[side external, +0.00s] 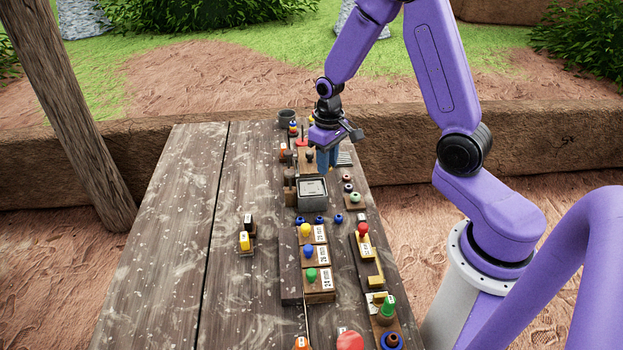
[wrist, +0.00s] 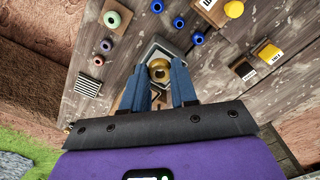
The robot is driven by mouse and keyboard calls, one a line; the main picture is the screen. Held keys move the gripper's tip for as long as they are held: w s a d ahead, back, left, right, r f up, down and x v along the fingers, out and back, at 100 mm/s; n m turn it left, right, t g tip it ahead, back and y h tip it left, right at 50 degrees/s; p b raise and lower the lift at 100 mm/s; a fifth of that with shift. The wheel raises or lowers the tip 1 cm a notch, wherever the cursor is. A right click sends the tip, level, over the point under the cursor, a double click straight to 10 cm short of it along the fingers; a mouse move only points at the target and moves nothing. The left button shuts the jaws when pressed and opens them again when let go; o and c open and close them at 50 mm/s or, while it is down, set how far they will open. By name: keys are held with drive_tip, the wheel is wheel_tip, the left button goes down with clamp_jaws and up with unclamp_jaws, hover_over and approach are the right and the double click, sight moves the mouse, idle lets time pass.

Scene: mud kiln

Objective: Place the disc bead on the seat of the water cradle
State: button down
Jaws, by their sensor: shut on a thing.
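My gripper (wrist: 160,72) has blue fingers shut on a brass-coloured round bead with a dark centre hole (wrist: 159,70), which looks like the disc bead. In the side view my gripper (side external: 328,168) is just behind and above a grey square box-like holder (side external: 312,202), possibly the water cradle. The bead is not clear in the side view. In the wrist view the holder's pale rim (wrist: 152,45) shows behind the bead, and the fingers cover part of it. I cannot tell whether the bead touches the holder.
Several small blue beads (side external: 302,220) lie in front of the holder. Labelled blocks with knobs (side external: 314,255) stand nearer. The table's left side (side external: 180,220) is mostly clear.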

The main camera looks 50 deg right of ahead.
hover_over(312, 188)
wheel_tip(312, 188, down, 6)
drive_tip(key=shift+f, duration=1.7)
drive_tip(key=shift+f, duration=0.15)
drive_tip(key=c, duration=0.9)
unclamp_jaws()
